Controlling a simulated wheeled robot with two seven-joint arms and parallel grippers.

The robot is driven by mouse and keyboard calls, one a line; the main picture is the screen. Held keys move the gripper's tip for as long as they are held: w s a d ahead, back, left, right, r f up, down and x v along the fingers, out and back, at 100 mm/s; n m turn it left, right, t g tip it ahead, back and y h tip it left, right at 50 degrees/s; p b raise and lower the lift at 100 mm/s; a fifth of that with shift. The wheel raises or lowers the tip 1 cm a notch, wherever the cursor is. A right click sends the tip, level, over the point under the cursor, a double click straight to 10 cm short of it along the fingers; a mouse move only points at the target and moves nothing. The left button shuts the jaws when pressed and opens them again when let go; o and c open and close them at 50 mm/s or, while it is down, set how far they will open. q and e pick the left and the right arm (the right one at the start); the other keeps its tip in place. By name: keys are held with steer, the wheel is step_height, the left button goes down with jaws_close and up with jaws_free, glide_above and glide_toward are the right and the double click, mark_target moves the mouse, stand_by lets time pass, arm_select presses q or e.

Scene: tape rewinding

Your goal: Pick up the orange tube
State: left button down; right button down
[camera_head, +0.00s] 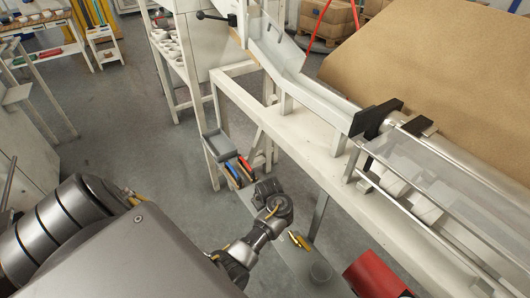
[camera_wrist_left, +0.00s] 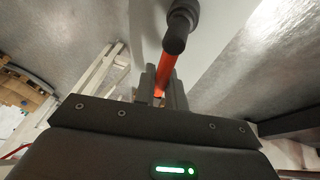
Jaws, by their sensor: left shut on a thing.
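The orange tube (camera_wrist_left: 164,75) shows in the left wrist view between the two fingers of my left gripper (camera_wrist_left: 162,88). A thick dark cylinder (camera_wrist_left: 175,41) adjoins its far end. My left gripper is shut on the tube, and the fingers hide part of its near end. In the head view my left arm reaches from the lower left to the narrow workbench, with the wrist (camera_head: 272,210) over it. The fingertips and the held tube cannot be made out there. My right gripper is not in view.
The white machine frame (camera_head: 310,142) stands close on the right. Open floor (camera_head: 130,135) lies left.

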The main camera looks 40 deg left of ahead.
arm_select(q)
steer(key=shift+r+p, duration=0.35)
steer(key=shift+r, duration=0.2)
step_height(320, 180, up, 3)
steer(key=shift+f+p, duration=0.1)
steer(key=shift+p, duration=0.8)
steer(key=s+a+r+p, duration=0.4)
steer(key=s+r+p, duration=0.4)
steer(key=s, duration=0.5)
steer(key=shift+s+a+r, duration=0.15)
steer(key=shift+s+r, duration=0.05)
steer(key=shift+r, duration=0.35)
steer(key=shift+r, duration=0.15)
step_height(320, 180, up, 4)
steer(key=p, duration=0.4)
